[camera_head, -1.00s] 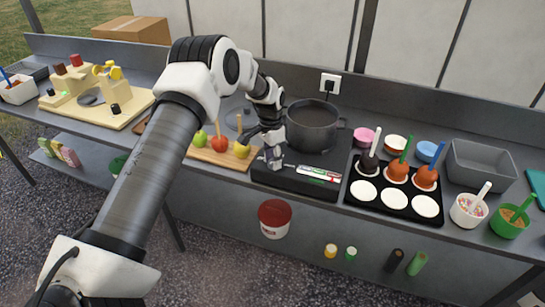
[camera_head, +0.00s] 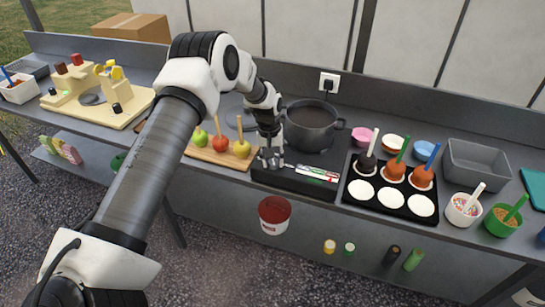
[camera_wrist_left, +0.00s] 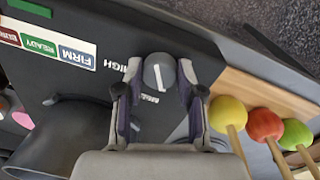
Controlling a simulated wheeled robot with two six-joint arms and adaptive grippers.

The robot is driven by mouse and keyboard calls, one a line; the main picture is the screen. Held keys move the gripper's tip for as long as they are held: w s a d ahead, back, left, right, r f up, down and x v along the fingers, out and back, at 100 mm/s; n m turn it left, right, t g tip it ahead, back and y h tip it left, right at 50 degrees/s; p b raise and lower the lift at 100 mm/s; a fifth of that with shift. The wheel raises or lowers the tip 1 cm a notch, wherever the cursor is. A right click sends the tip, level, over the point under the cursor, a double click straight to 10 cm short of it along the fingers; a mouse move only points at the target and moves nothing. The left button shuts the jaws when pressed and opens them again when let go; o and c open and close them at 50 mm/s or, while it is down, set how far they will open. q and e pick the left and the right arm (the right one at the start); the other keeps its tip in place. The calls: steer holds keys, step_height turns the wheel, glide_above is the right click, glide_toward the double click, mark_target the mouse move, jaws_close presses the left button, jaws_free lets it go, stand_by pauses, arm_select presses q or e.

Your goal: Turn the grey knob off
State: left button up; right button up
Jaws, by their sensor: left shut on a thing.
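The grey knob (camera_wrist_left: 159,72) is on the front of the black cooker (camera_head: 296,181) and carries a white line that stands nearly upright in the left wrist view. The word HIGH is printed left of the knob, and another small label below it is partly hidden. My left gripper (camera_head: 270,158) reaches down to the front left of the cooker. In the wrist view its two fingers lie on either side of the knob, shut on it. In the head view the gripper hides the knob. My right gripper is not in view.
A dark pot (camera_head: 311,125) stands on the cooker behind my left gripper; its handle shows in the wrist view. Toffee apples on a wooden board (camera_head: 213,156) stand close to the left. A black tray (camera_head: 390,198) lies to the right.

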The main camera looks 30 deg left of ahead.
mark_target(271, 163)
arm_select(q)
steer(key=n+p, duration=0.1)
steer(key=n, duration=0.1)
steer(key=n+p, duration=0.1)
steer(key=n, duration=0.1)
steer(key=shift+s+d+f+n, duration=0.1)
steer(key=shift+s+n, duration=0.1)
steer(key=shift+n, duration=0.1)
steer(key=shift+f+n+p, duration=0.1)
steer(key=shift+n+p, duration=0.6)
steer(key=shift+n, duration=1.1)
steer(key=shift+w, duration=0.1)
steer(key=o, duration=1.1)
steer(key=shift+o, duration=0.2)
steer(key=shift+w, duration=0.1)
step_height(271, 163, up, 12)
steer(key=shift+s+a, duration=0.25)
steer(key=shift+s, duration=0.15)
